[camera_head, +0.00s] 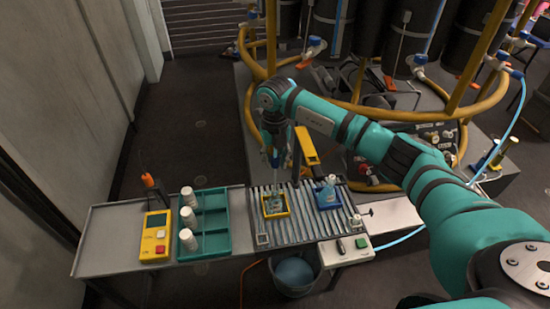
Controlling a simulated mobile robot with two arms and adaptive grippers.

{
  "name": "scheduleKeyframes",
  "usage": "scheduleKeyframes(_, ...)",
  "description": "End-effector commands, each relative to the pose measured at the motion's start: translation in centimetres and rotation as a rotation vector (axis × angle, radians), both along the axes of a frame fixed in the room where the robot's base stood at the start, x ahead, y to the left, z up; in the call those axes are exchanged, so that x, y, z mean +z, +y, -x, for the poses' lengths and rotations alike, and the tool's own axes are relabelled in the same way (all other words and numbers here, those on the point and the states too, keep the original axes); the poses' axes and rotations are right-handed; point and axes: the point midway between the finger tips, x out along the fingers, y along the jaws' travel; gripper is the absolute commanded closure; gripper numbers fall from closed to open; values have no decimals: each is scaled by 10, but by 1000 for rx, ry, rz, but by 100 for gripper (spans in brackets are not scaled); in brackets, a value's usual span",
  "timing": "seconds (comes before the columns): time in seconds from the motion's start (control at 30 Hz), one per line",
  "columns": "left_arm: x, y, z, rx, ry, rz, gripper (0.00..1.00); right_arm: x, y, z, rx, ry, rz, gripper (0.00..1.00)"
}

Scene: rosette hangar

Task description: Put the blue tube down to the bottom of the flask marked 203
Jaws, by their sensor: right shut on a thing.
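My right gripper (274,145) reaches down over the slatted bench and is shut on the blue tube (276,160). The tube hangs roughly upright, its lower end over or in a clear flask (276,203) in a yellow holder (267,215). I cannot tell how deep its tip is. A second clear flask (328,186) stands in a blue holder (329,204) to the right. The marking 203 is not readable on either flask. My left gripper is not in view.
Left on the bench (105,243) are a yellow meter (155,238) and a green tray (214,241) with white bottles (189,197). A yellow post (306,147) stands close behind the flasks. A bucket (294,273) is below. Pipes and dark tanks (332,25) fill the back.

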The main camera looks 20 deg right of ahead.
Motion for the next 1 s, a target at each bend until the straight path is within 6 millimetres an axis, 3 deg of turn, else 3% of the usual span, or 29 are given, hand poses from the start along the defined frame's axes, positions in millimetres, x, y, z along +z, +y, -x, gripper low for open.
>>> scheduleKeyframes(1.0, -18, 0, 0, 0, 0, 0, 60, -25, 0, 0, 0, 1, 1, 95)
